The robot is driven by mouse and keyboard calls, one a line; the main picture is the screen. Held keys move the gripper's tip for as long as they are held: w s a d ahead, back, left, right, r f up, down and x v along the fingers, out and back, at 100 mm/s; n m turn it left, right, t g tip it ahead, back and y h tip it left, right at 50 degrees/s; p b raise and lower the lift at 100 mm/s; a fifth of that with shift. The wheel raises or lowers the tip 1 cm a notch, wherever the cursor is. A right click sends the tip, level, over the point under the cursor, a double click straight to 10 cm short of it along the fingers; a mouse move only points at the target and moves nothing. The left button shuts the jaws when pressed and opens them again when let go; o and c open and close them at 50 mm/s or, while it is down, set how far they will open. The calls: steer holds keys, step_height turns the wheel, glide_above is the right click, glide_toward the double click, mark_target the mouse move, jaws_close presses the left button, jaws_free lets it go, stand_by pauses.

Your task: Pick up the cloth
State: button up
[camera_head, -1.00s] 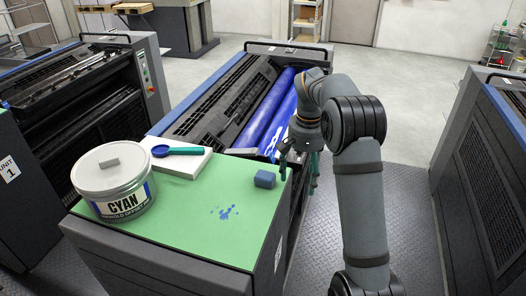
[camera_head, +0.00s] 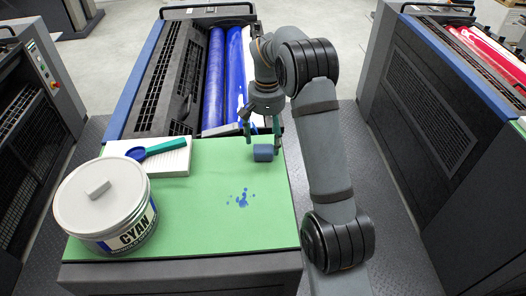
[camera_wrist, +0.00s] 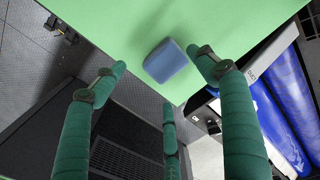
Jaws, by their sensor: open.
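The cloth (camera_head: 263,153) is a small folded blue block lying on the green mat (camera_head: 210,220), near its far right corner. It also shows in the wrist view (camera_wrist: 165,60), close to the mat's edge. My gripper (camera_head: 262,130) is just beyond and above the cloth in the head view. Its green fingers are spread apart and hold nothing. In the wrist view the cloth lies beyond the open fingertips of my gripper (camera_wrist: 160,75); I cannot tell whether any finger touches it.
A large cyan ink tin (camera_head: 105,205) with a grey lid stands at the mat's left. A white pad (camera_head: 170,160) bears a blue and teal scoop (camera_head: 160,148). Blue ink spots (camera_head: 241,198) mark the mat. Blue rollers (camera_head: 225,80) lie behind. The mat's middle is otherwise clear.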

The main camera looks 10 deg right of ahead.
mark_target(263, 148)
steer(key=shift+a+f+p, duration=0.25)
steer(key=shift+f+p, duration=0.15)
steer(key=shift+f, duration=0.25)
steer(key=f, duration=0.1)
steer(key=f+p, duration=0.1)
steer(key=f, duration=0.2)
steer(key=shift+w+a+f, duration=0.15)
steer(key=shift+w, duration=0.1)
steer(key=shift+c, duration=1.4)
steer(key=c, duration=0.8)
steer(key=shift+c, duration=0.3)
